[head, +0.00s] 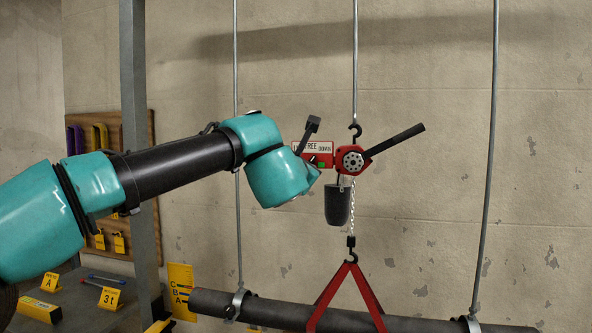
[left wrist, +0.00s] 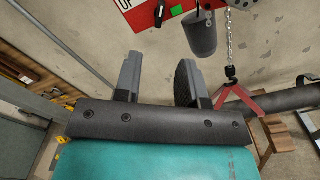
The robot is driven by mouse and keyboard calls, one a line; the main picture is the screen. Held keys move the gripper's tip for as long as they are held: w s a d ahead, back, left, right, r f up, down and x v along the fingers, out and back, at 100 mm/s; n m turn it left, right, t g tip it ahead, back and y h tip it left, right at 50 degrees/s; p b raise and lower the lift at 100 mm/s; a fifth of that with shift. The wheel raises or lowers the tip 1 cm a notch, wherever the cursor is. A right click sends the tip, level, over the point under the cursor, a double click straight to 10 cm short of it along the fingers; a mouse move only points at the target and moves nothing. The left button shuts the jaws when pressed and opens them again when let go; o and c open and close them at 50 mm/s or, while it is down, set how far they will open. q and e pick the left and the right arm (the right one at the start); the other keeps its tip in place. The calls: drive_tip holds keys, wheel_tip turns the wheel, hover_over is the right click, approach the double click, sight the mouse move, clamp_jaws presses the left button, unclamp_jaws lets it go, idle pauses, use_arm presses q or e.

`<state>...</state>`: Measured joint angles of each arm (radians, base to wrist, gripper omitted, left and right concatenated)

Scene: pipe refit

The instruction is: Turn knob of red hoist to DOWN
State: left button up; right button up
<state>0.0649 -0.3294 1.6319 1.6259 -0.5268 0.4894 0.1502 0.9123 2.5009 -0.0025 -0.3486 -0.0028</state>
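The red hoist (head: 350,159) hangs from a hook on a rod, with a dark lever (head: 398,139) out to the right. My right gripper is not in view.
A dark chain container (head: 338,206) hangs under the hoist beside the chain (head: 352,204). Below, a red spreader (head: 369,296) meets a dark pipe (head: 270,312). Vertical rods (head: 490,150) stand either side. A tool board (head: 112,128) and grey post (head: 134,80) are at left.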

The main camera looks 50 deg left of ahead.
use_arm(q)
drive_tip(key=v, duration=0.4)
drive_tip(key=shift+s+d, duration=0.2)
drive_tip(key=shift+s, duration=0.15)
drive_tip(key=w+d+f+m+h, duration=0.2)
drive_tip(key=w+f+m, duration=0.35)
drive_tip(key=f, duration=0.45)
drive_tip(key=w+d+f+m+g+h, duration=0.1)
drive_tip(key=w+d+f+m, duration=0.25)
drive_tip(key=w+f, duration=0.55)
drive_tip(key=w+d+f+m+h, duration=0.2)
drive_tip(key=w+f+m, duration=0.3)
drive_tip(key=f, duration=0.7)
drive_tip(key=d+f+m+g+h, duration=0.25)
drive_tip(key=f+m, duration=0.25)
drive_tip(key=f, duration=0.6)
drive_tip(key=d+f+m+g+h, duration=0.1)
drive_tip(key=d+f+m+h, duration=0.2)
drive_tip(key=f, duration=0.8)
drive_tip(key=s+d+f+m+g+h, duration=0.2)
drive_tip(key=s+d+f+m+g, duration=0.2)
drive_tip(key=s+f, duration=0.7)
drive_tip(key=s+d+f+m+g+h, duration=0.2)
drive_tip(key=s+d+f+m+g, duration=0.3)
drive_tip(key=f, duration=1.1)
drive_tip(key=s+d+m, duration=0.3)
drive_tip(key=s, duration=0.2)
drive_tip(key=shift+s+d+f, duration=0.2)
drive_tip(key=shift+s, duration=0.2)
